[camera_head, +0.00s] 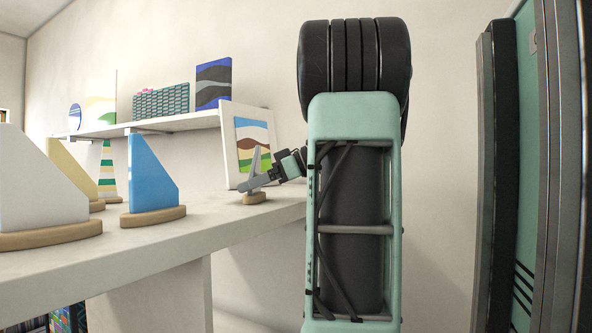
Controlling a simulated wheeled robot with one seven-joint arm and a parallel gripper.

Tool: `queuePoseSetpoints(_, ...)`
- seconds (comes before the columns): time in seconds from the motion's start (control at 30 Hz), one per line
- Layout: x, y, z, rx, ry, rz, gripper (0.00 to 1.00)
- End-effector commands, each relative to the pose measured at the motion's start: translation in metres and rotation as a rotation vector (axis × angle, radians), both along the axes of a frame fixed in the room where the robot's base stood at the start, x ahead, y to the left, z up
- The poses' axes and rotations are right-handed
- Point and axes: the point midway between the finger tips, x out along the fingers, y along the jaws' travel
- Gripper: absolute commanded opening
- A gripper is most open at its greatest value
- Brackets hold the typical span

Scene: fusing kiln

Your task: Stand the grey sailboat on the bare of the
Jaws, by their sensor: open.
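A small grey sailboat (256,159) stands upright on its wooden base (255,199) near the far right end of the white shelf top (165,237). My gripper (246,184) comes in from the right, low at the sail just above the base. Its jaws are open. The fingers overlap the sail in this view and hide its lower part, so I cannot tell whether they are on both sides of it or touching it.
A blue sailboat (151,178), a white one (35,185) and a cream one (72,172) stand to the left, with a striped tower (106,170). A framed picture (250,141) leans behind my gripper. An upper shelf (165,124) holds panels and a basket.

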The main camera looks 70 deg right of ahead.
Motion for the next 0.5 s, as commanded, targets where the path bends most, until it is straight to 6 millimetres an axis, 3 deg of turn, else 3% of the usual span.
queuePoseSetpoints(0.5,-0.105,-0.031,0.043,-0.003,0.002,-0.002,1.00)
